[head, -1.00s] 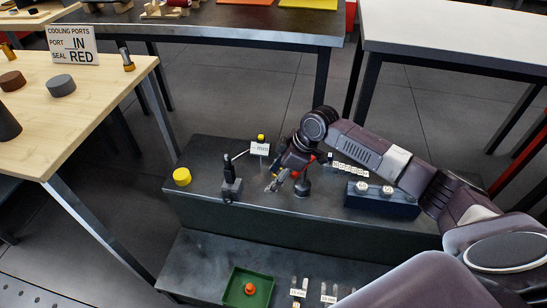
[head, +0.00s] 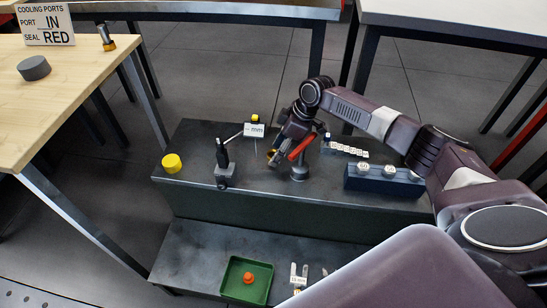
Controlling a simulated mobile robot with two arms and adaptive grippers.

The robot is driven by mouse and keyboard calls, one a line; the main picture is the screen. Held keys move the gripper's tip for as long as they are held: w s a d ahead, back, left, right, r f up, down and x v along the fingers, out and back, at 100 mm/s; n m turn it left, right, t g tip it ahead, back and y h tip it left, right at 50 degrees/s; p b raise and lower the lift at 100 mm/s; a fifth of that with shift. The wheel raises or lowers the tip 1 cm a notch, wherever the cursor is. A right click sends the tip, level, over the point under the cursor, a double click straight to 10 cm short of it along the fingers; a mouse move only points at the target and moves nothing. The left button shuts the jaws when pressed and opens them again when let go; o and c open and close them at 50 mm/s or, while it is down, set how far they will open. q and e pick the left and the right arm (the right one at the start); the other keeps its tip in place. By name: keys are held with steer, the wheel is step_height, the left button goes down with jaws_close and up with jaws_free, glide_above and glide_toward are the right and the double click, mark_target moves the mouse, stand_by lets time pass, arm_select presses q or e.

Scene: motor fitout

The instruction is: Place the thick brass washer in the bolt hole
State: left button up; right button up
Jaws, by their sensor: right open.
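My right gripper (head: 274,160) is open and points down over the dark upper bench (head: 270,184), between a small gauge stand and a dark post with a red lever. A small brass-coloured spot (head: 270,153) shows at its fingers; I cannot tell whether it is the thick brass washer or part of the gripper. The fingers and wrist hide what is right behind them. I cannot make out a bolt hole at this size. My left gripper is not in view.
The gauge stand (head: 225,170) and a yellow cylinder (head: 172,163) are left of the gripper. The red lever (head: 301,147) is close on its right. A blue block (head: 384,182) with white-topped pieces stands further right. A green tray (head: 233,287) sits on the lower step.

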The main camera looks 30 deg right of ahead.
steer(key=shift+c, duration=0.7)
jaws_close()
